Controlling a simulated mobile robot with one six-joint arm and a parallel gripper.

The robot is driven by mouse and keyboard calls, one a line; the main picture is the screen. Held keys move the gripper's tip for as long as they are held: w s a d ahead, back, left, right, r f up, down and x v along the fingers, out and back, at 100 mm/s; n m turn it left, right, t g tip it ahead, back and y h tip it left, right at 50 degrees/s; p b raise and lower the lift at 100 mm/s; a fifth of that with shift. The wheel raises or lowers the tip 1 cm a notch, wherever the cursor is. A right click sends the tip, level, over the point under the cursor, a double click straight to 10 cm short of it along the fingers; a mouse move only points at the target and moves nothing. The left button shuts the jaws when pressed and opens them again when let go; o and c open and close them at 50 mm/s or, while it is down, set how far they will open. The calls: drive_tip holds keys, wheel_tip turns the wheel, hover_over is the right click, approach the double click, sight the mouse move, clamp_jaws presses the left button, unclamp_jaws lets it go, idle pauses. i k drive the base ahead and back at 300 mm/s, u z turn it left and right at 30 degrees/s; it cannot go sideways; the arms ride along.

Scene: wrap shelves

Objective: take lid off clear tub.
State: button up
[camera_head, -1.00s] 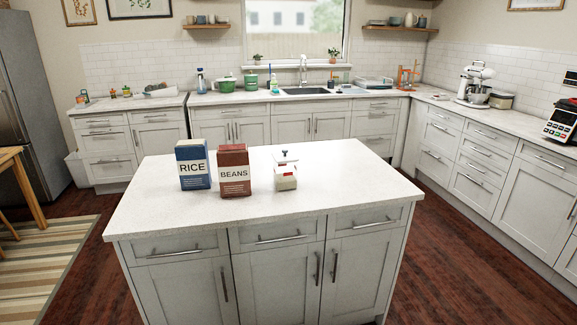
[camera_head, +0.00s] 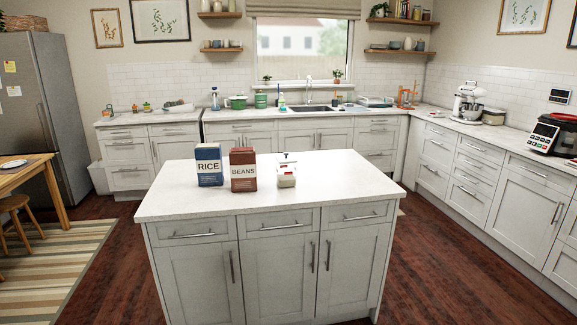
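A small clear tub (camera_head: 287,180) with pale contents and a bit of red on it stands on the white kitchen island, right of two boxes. A pale lid (camera_head: 286,158) with a small dark knob appears to be on top of it. At this size I cannot tell how the lid is seated. My gripper is not in view.
A blue RICE box (camera_head: 209,166) and a brown BEANS box (camera_head: 243,170) stand left of the tub. The island top (camera_head: 345,175) is clear to the right and in front. Wood floor surrounds the island, with a striped rug (camera_head: 55,260) and table (camera_head: 30,172) at left.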

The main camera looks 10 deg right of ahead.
sight(286, 157)
drive_tip(key=z, duration=0.5)
drive_tip(key=k, duration=0.3)
drive_tip(key=u, duration=2.15)
drive_tip(key=i, duration=1.75)
drive_tip(key=z, duration=0.15)
